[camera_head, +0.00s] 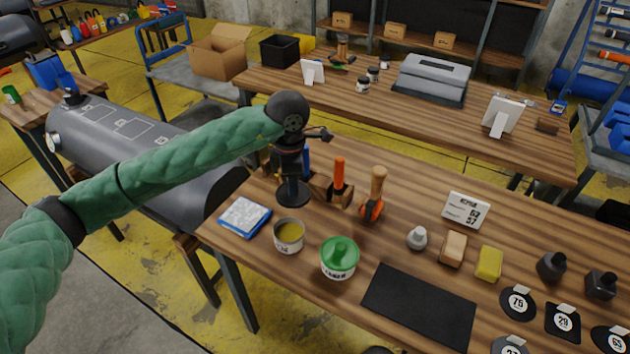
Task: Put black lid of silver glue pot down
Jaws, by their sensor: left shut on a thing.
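The silver glue pot (288,238) stands open near the table's left front, with yellowish contents showing. My left arm reaches in from the left, and my left gripper (291,178) points down behind the pot. It is shut on the black lid (293,195), a round dark disc below the fingers. The lid is level and apart from the pot, at or just above the tabletop; I cannot tell whether it touches. The fingertips are small and partly hidden. My right gripper is not in view.
A blue-and-white packet (244,217) lies left of the pot. A green-lidded pot (339,259) stands right of it. A wooden holder (328,190) with an orange-handled tool is close right of the lid. A black mat (419,305) lies at the front.

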